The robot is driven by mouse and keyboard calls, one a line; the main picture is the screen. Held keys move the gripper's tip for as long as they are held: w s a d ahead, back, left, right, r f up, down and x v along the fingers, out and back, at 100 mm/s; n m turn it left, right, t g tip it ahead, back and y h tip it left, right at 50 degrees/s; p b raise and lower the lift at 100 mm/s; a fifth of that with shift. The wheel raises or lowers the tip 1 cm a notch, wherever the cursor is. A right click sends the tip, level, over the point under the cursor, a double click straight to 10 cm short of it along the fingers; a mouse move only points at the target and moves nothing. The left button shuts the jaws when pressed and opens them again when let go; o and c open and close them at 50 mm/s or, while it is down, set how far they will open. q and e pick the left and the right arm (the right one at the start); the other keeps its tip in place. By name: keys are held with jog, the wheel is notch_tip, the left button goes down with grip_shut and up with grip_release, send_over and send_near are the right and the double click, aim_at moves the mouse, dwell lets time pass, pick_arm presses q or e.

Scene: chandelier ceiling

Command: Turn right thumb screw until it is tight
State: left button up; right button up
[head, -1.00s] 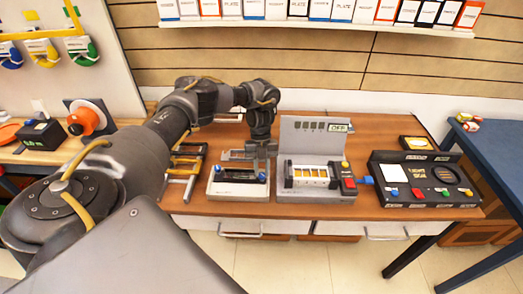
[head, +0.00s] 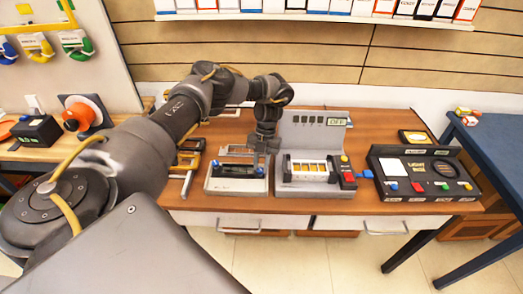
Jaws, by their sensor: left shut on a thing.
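A small white fixture (head: 236,187) with a dark bar across its top stands on the wooden bench. A blue thumb screw (head: 215,164) shows at the left end of the bar. The right thumb screw (head: 260,171) shows as a bit of blue at the right end, mostly hidden by my gripper. My left gripper (head: 260,163) points down over this right end, shut on the right thumb screw. The fingertips are small and partly unclear. My right gripper is out of view.
Right of the fixture stands a grey machine (head: 311,134) with an upright panel reading OFF, close to my gripper. Further right is a black light box (head: 418,192). A clamp-like frame (head: 186,165) lies to the left. A blue table (head: 490,150) stands at far right.

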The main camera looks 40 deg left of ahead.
pick_arm(q)
jog(key=shift+w, duration=0.1)
jog(key=o, duration=1)
jog(key=b+v, duration=0.1)
jog(key=v, duration=0.9)
jog(key=shift+w+r+b, duration=0.15)
jog(key=shift+r+b, duration=0.15)
jog(key=shift+r, duration=0.1)
